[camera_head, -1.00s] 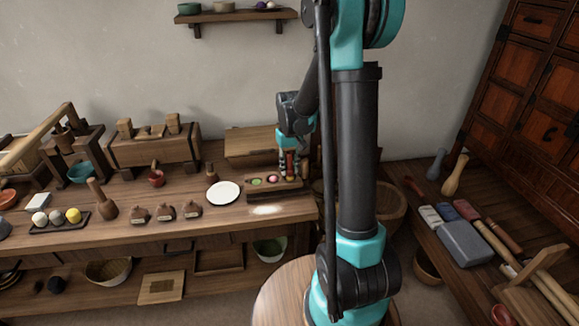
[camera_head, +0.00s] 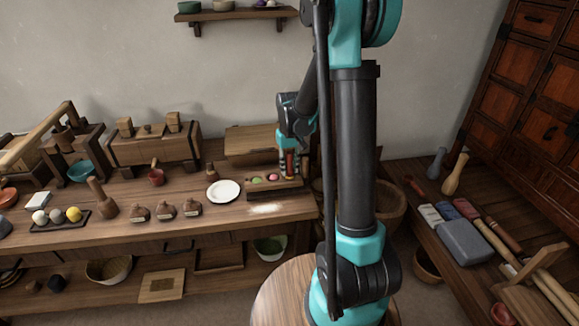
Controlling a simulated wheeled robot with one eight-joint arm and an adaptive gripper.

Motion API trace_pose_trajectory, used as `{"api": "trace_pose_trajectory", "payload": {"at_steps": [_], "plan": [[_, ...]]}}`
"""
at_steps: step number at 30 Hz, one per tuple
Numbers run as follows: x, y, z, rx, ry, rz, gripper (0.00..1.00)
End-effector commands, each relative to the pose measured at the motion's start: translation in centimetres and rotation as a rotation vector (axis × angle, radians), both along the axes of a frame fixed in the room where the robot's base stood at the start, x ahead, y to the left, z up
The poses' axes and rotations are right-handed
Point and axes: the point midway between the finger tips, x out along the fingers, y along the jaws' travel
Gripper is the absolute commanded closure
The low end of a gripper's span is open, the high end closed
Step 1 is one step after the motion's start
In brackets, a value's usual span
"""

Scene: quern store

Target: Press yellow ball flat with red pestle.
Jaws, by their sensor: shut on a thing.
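The yellow ball (camera_head: 74,214) sits at the right end of a dark tray (camera_head: 62,226) on the left of the long table, beside a grey and a white ball. My gripper (camera_head: 289,160) is at the right end of the table, pointing down over a wooden block with wells (camera_head: 262,190). It is shut on a reddish upright piece, which looks like the red pestle (camera_head: 290,165). The fingers are small and partly hidden, so the exact grip is unclear. Green and pink rounds show in the block's other wells.
A white plate (camera_head: 223,192) lies left of the block, and a pale powder patch (camera_head: 266,209) lies in front of it.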

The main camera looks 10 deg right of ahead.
Motion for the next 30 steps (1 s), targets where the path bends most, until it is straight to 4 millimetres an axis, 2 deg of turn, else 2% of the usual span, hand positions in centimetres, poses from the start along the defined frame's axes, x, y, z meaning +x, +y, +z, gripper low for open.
{"api": "trace_pose_trajectory", "payload": {"at_steps": [30], "plan": [[-0.02, 0.01, -0.35, 0.0, 0.0, 0.0, 1.0]]}}
